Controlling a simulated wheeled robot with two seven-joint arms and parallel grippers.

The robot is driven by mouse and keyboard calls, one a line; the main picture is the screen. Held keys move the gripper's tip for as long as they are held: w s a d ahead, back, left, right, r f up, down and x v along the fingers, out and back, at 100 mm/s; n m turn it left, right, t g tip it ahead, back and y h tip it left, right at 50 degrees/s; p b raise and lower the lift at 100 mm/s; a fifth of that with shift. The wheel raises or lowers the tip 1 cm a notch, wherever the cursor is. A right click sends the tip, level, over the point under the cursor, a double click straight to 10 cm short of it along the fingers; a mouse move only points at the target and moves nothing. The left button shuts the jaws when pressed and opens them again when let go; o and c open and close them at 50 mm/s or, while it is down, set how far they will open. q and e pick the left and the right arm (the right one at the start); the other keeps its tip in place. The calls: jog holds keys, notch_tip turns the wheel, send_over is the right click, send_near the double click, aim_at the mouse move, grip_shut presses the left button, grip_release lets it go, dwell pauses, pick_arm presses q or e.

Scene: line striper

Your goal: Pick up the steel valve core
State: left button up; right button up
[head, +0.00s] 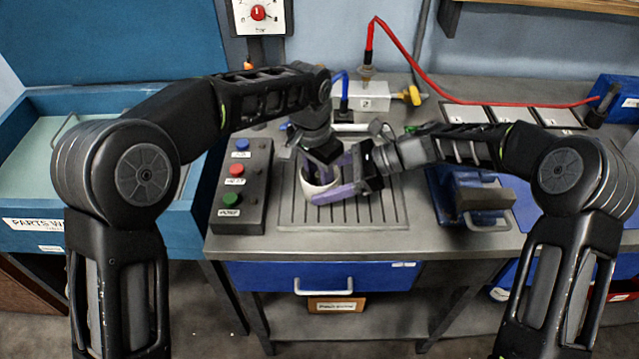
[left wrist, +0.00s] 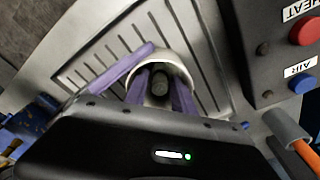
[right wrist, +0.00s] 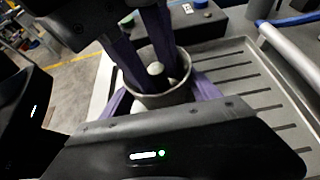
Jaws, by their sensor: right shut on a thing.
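A white cup (head: 309,187) stands over the grooved drain plate on the bench. My right gripper (head: 336,189) reaches in from the right and is shut on the cup, with its purple fingers on either side of the wall in the right wrist view (right wrist: 165,96). The steel valve core (right wrist: 155,69) stands up inside the cup as a small rounded grey post; its lower part is hidden. It also shows in the left wrist view (left wrist: 159,84). My left gripper (left wrist: 161,92) points down into the cup, its fingers on either side of the core and apart, seemingly open.
A button box (head: 240,185) stands left of the drain plate (head: 385,213). A blue vise-like block (head: 470,192) stands to the right. A fixture with hoses (head: 365,97) is behind, and a blue parts washer (head: 25,205) is at far left.

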pick_arm(q)
jog(key=shift+c, duration=0.2)
grip_shut()
jog(key=shift+r, duration=0.15)
dwell(0.3)
notch_tip(320, 180, up, 10)
jog(key=shift+f, duration=0.1)
dwell(0.4)
dwell(0.3)
pick_arm(e)
jog(key=o, duration=1.1)
jog(key=shift+c, duration=0.2)
